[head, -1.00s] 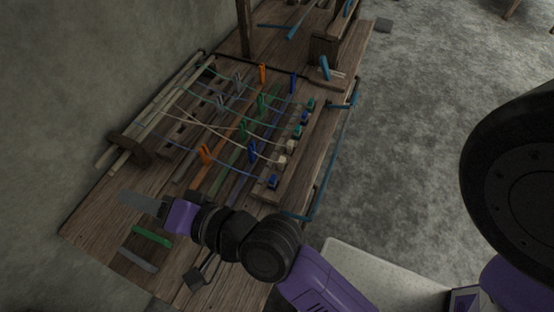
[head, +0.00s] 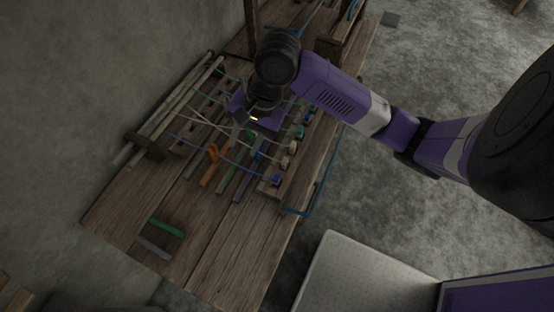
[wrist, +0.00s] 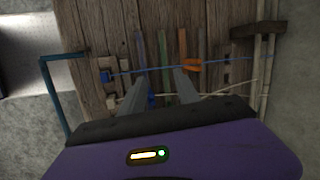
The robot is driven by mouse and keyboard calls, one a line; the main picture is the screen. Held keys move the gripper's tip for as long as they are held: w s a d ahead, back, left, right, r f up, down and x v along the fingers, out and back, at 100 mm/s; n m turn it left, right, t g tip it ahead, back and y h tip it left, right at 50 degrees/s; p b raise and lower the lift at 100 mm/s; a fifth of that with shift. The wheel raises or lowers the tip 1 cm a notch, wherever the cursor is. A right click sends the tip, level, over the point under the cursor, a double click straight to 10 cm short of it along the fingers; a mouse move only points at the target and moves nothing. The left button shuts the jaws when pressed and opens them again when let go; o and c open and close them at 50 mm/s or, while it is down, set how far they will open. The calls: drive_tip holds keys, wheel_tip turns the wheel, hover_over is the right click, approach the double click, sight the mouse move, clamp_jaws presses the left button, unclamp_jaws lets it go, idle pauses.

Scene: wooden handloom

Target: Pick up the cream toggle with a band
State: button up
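Two cream toggles, the nearer (head: 285,162) and the farther (head: 293,147), sit in the row of small coloured toggles along the loom's right side in the head view. A cream toggle also shows in the wrist view (wrist: 112,103), left of my fingers. I cannot make out a band on either. My gripper (head: 237,132) is over the loom's middle, left of the toggles, pointing down. In the wrist view my gripper (wrist: 160,75) has its two grey fingers spread apart with nothing held between them. My purple hand hides part of the loom.
A blue toggle (head: 277,181) and a teal toggle (head: 300,132) flank the cream ones. An orange clip (head: 213,153) stands upright left of them. Threads cross the loom. Green (head: 167,228) and grey (head: 154,249) strips lie on the front planks, otherwise clear.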

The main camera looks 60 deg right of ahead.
sight(285, 159)
drive_tip(key=s+d+f+g, duration=0.1)
drive_tip(key=s+d, duration=0.1)
drive_tip(key=s, duration=0.1)
drive_tip(key=s+d+f+m+g, duration=0.1)
drive_tip(key=s+d, duration=0.1)
drive_tip(key=s+d+f+h, duration=0.1)
drive_tip(key=s+d+f, duration=0.1)
drive_tip(key=s, duration=0.1)
drive_tip(key=shift+s+f+m+g, duration=0.1)
drive_tip(key=shift+s+m+g, duration=0.2)
drive_tip(key=shift+s+g, duration=0.1)
drive_tip(key=shift+w+a+f+p, duration=0.1)
drive_tip(key=shift+a+f+p, duration=0.1)
drive_tip(key=shift+f, duration=0.7)
drive_tip(key=shift+s+a+f+p, duration=0.1)
drive_tip(key=shift+a+f+p, duration=0.1)
drive_tip(key=shift+f, duration=0.65)
drive_tip(key=shift+w+a+f+p, duration=0.1)
drive_tip(key=shift+a+f+p, duration=0.1)
drive_tip(key=shift+f, duration=0.7)
clamp_jaws()
